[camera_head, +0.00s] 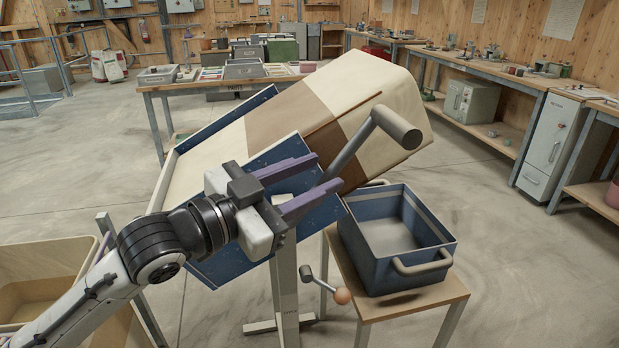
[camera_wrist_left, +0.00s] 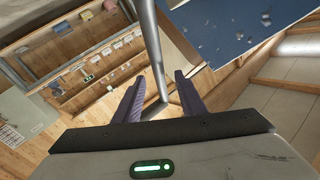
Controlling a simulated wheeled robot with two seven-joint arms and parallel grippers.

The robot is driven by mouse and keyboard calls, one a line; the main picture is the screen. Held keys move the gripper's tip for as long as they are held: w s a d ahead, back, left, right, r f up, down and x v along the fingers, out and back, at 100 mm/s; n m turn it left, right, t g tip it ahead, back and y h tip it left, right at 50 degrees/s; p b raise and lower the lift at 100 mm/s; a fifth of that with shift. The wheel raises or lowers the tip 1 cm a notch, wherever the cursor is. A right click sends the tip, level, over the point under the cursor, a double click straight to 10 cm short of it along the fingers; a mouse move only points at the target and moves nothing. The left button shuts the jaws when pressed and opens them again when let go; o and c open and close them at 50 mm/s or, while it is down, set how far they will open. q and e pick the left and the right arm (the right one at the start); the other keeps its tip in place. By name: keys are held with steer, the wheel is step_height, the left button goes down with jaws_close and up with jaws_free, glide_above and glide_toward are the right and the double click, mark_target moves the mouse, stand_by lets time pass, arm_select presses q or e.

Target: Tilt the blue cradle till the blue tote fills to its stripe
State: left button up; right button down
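The blue cradle (camera_head: 240,115) holds a large cream bin with a brown band (camera_head: 345,95), tilted with its far end raised. A grey lever with a thick round grip (camera_head: 396,127) slants down past my left fingertips. The blue tote (camera_head: 380,262) stands upright on a small wooden table; its visible inside looks bare, and a paler band runs below its rim. My left gripper (camera_head: 326,173) is open in front of the cradle, purple fingers apart. In the left wrist view the grey bar (camera_wrist_left: 151,45) shows between and beyond the fingers (camera_wrist_left: 157,88); contact is not clear. My right gripper is not in view.
The small table (camera_head: 420,302) stands right of the cradle's grey post (camera_head: 286,295). A short crank with an orange knob (camera_head: 342,296) sticks out beside the post. A tan bin (camera_head: 45,262) stands at lower left.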

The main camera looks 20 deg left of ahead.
arm_select(q)
steer(key=p+x, duration=0.1)
steer(key=x, duration=0.7)
steer(key=shift+w+d, duration=0.2)
steer(key=shift+w, duration=0.05)
steer(key=shift+c, duration=0.2)
jaws_close()
steer(key=shift+f, duration=0.1)
stand_by(0.8)
